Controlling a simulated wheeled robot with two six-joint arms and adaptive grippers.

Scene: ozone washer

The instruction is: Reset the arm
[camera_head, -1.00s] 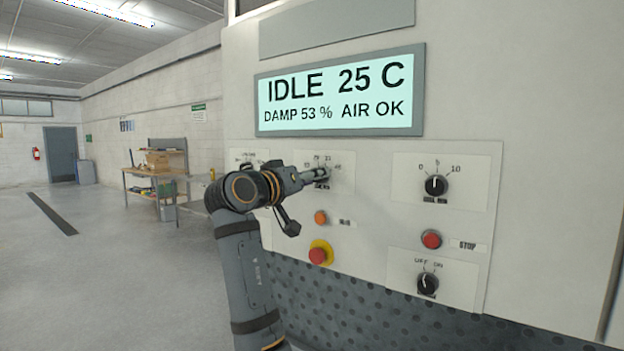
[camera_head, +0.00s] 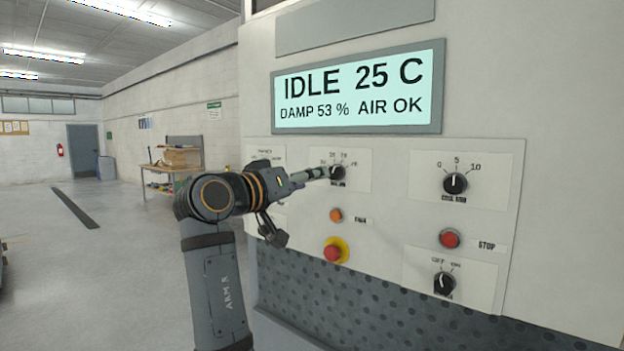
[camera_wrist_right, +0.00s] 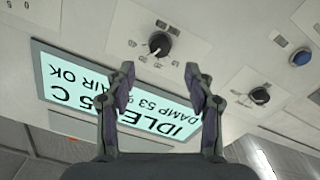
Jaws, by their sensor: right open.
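My right arm, marked ARM R, comes in front of the control panel (camera_head: 400,215) in the head view. Its gripper (camera_head: 326,172) is close to the black upper-middle knob (camera_head: 338,172), just left of it in the picture. In the right wrist view the gripper (camera_wrist_right: 160,76) is open, with two dark fingers apart and nothing between them. The same knob (camera_wrist_right: 160,43) shows beyond the fingertips, apart from them. My left gripper is not in view.
The display (camera_head: 358,90) reads IDLE 25 C, DAMP 53 %, AIR OK. The panel carries an orange button (camera_head: 336,215), a red button on yellow (camera_head: 336,250), a red STOP button (camera_head: 450,238) and other knobs (camera_head: 455,183). Open floor lies left; a workbench (camera_head: 172,175) stands behind.

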